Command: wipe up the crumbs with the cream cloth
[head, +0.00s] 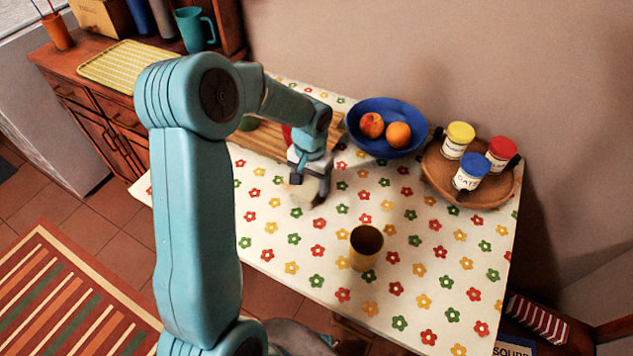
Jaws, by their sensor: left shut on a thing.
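My left gripper (308,172) is over the flowered table, left of the middle, pointing down. It is shut on the cream cloth (320,188), a small pale bundle that shows just below the fingers at the tabletop. I cannot tell if the cloth touches the table. No crumbs can be made out; the flower print and my own arm hide much of the surface around there. My right gripper is not in view.
A blue bowl (352,122) with fruit stands behind the gripper. A wooden tray (440,184) with three lidded jars is at the right. A yellow-brown cup (364,252) stands nearer the front. A wooden board (263,142) lies behind my arm. The front right is clear.

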